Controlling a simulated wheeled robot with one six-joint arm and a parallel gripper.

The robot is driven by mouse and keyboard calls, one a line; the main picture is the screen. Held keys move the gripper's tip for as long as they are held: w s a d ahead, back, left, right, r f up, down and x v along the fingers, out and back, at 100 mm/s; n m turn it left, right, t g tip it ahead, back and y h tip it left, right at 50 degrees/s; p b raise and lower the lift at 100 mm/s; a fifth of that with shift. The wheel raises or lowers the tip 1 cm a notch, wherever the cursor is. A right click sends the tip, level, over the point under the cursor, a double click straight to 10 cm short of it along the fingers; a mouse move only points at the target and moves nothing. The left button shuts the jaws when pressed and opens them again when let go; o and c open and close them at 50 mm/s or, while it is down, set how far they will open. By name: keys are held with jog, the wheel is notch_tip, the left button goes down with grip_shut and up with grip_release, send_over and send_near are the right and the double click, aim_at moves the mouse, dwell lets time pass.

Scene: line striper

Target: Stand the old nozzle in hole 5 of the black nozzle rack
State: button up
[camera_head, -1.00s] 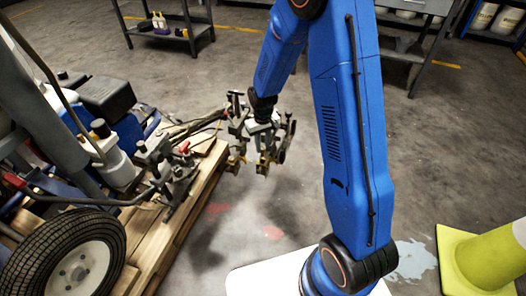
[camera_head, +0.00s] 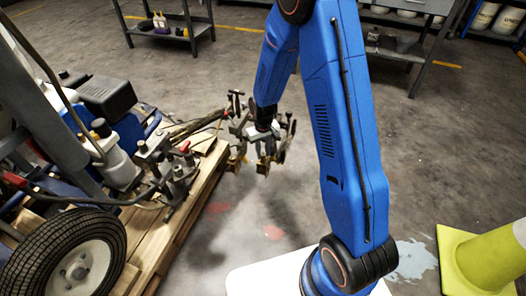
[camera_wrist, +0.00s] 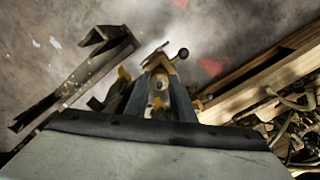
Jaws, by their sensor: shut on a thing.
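My gripper (camera_head: 262,150) hangs over the floor just right of the wooden pallet, in the middle of the head view. In the wrist view my gripper (camera_wrist: 158,88) has its dark fingers close together around a small pale piece (camera_wrist: 159,82). The piece is mostly hidden by the fingers, and I cannot make out its full shape; it is likely the old nozzle. In the head view it cannot be told apart from the dark gripper parts. I cannot pick out the black nozzle rack or its holes in either view.
The line striper (camera_head: 105,95) with its big wheel (camera_head: 72,262) stands on the wooden pallet (camera_head: 190,205) at left. A grey shelf table (camera_head: 175,28) with bottles is behind; another bench (camera_head: 412,50) is at back right. A yellow-green cone (camera_head: 492,262) stands at right. The central floor is mostly clear.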

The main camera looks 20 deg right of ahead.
jog(key=shift+f, duration=0.15)
jog(key=o, duration=1)
jog(key=shift+c, duration=0.2)
notch_tip(320, 180, up, 12)
notch_tip(320, 180, up, 11)
jog(key=t, duration=0.1)
send_over(263, 154)
jog(key=s+d, duration=0.2)
jog(key=s, duration=0.4)
jog(key=s+d+r+t, duration=0.1)
jog(key=s+r, duration=0.3)
jog(key=s, duration=0.5)
jog(key=s+d+r+m+t, duration=0.1)
jog(key=s+d+r, duration=0.1)
jog(key=s+r, duration=0.3)
jog(key=s+d+r+t, duration=0.1)
jog(key=s+r, duration=0.4)
jog(key=s, duration=0.8)
jog(key=shift+s+d+r+m+t, duration=0.15)
jog(key=shift+d+r+m+t, duration=0.05)
jog(key=shift+d+m+t, duration=0.25)
